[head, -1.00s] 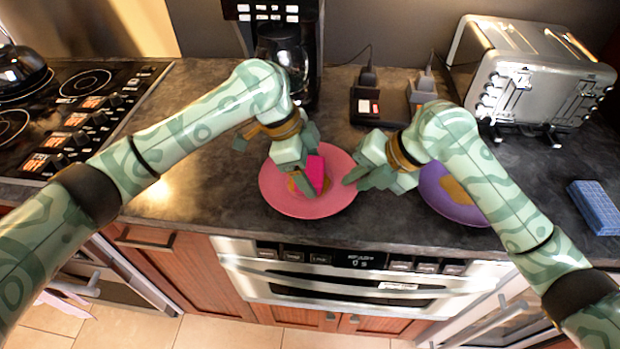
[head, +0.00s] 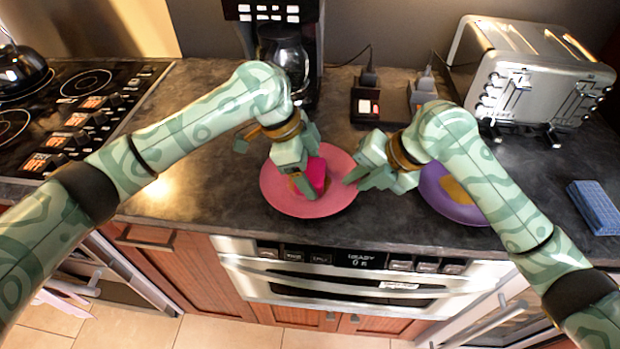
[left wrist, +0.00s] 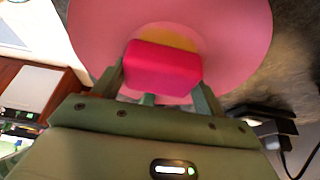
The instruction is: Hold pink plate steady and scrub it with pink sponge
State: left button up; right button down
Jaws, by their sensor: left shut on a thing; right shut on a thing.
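The pink plate (head: 283,203) lies on the dark counter, with a brownish-yellow patch near its middle partly covered. My left gripper (head: 308,190) is shut on the pink sponge (head: 316,175) and holds it over that patch. The left wrist view shows the sponge (left wrist: 163,68) between the fingers, with the yellow patch (left wrist: 172,36) just beyond it on the plate (left wrist: 235,35). Whether the sponge touches the plate is hard to tell. My right gripper (head: 356,182) is shut on the plate's right rim; its fingertips partly hide the rim.
A purple plate (head: 437,197) with a brownish patch lies right of the pink plate, partly behind my right arm. A blue sponge (head: 595,207) lies at the far right. A toaster (head: 530,75), a coffee maker (head: 283,50) and a stove (head: 75,110) stand around the counter.

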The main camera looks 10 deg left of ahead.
pick_arm(q)
jog(key=shift+w+f, duration=0.1)
jog(key=shift+w, duration=0.45)
jog(key=shift+s, duration=0.85)
pick_arm(e)
jog(key=shift+f, duration=0.1)
pick_arm(q)
jog(key=shift+w, duration=0.9)
jog(key=shift+s+f, duration=0.2)
jog(key=shift+s, duration=0.75)
jog(key=shift+w+a+r, duration=0.1)
jog(key=shift+w, duration=0.4)
pick_arm(e)
jog(key=shift+s, duration=0.1)
pick_arm(q)
jog(key=shift+w, duration=0.35)
jog(key=shift+s, duration=0.85)
jog(key=shift+w+r, duration=0.2)
jog(key=shift+w, duration=0.75)
jog(key=shift+s+f, duration=0.1)
jog(key=shift+s, duration=0.8)
jog(key=shift+w+f, duration=0.15)
jog(key=shift+w, duration=0.7)
jog(key=shift+s, duration=0.9)
jog(key=shift+w+r, duration=0.2)
jog(key=shift+w, duration=0.75)
